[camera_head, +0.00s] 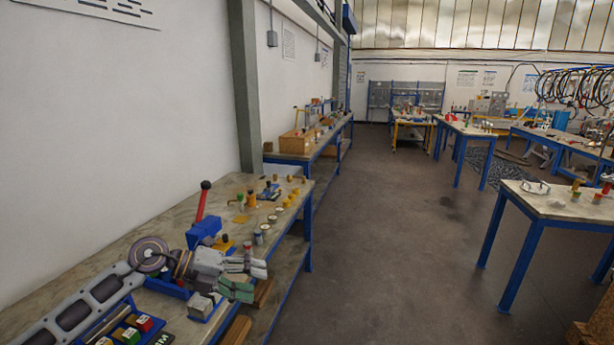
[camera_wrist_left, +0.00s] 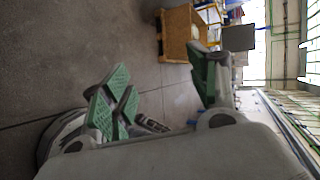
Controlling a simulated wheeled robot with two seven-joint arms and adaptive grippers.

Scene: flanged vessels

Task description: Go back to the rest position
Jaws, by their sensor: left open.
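My left gripper (camera_head: 252,280) is over the front part of the workbench at the left, its arm coming in from the lower left. Its fingers point right and are apart, with nothing seen between them. In the left wrist view the green finger pads of this gripper (camera_wrist_left: 162,90) are also wide apart, with grey floor behind them. My right gripper is in neither view.
Another table (camera_head: 545,203) stands at the right. The floor (camera_head: 390,240) between is clear.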

